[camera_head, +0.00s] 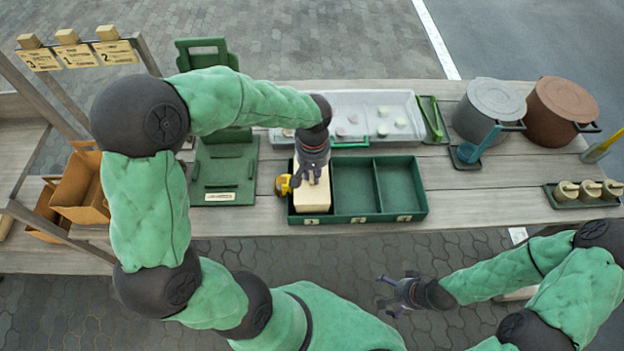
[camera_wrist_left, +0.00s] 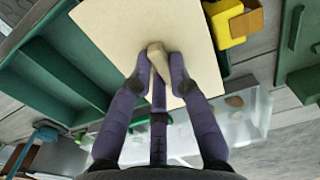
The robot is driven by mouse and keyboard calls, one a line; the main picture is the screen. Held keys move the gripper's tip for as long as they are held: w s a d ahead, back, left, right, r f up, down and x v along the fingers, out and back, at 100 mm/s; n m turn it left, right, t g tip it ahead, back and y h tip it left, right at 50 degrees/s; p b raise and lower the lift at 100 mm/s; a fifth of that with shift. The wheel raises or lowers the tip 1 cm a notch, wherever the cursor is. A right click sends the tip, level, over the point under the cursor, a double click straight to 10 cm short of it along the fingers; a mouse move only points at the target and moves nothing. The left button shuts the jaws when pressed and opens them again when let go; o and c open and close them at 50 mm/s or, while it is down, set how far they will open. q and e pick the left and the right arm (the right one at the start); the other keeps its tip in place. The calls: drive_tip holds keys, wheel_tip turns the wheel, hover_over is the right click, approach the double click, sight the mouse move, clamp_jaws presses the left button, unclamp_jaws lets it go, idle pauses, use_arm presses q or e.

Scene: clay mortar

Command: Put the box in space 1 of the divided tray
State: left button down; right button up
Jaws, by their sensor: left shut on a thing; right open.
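The box (camera_head: 312,196) is a pale cream block with a small knob on top, which shows in the left wrist view (camera_wrist_left: 105,22). My left gripper (camera_head: 311,178) is shut on the knob from above. The box is at the leftmost compartment of the green divided tray (camera_head: 385,218); I cannot tell whether it rests on the tray floor. The other two compartments are empty. The tags on the tray's front are too small to read surely. My right gripper (camera_head: 384,295) is open and empty, in front of the table and away from the tray.
A yellow object (camera_head: 283,185) sits close at the tray's left side. A green stand (camera_head: 224,175) is further left. A white tray (camera_head: 372,103) with small pieces lies behind, and two pots (camera_head: 488,108) stand at the back right.

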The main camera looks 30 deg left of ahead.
use_arm(q)
drive_tip(key=shift+w+a+f+b, duration=0.1)
drive_tip(key=shift+f+b, duration=0.2)
drive_tip(key=shift+f, duration=0.65)
drive_tip(key=shift+w+a+f+b, duration=0.1)
drive_tip(key=shift+f+b, duration=0.15)
drive_tip(key=shift+f, duration=0.65)
drive_tip(key=shift+s, duration=0.1)
drive_tip(key=shift+f, duration=0.2)
drive_tip(key=c, duration=1.2)
unclamp_jaws()
drive_tip(key=shift+r, duration=0.1)
drive_tip(key=shift+r, duration=0.35)
wheel_tip(320, 180, up, 12)
drive_tip(key=p, duration=0.4)
drive_tip(key=shift+f, duration=0.25)
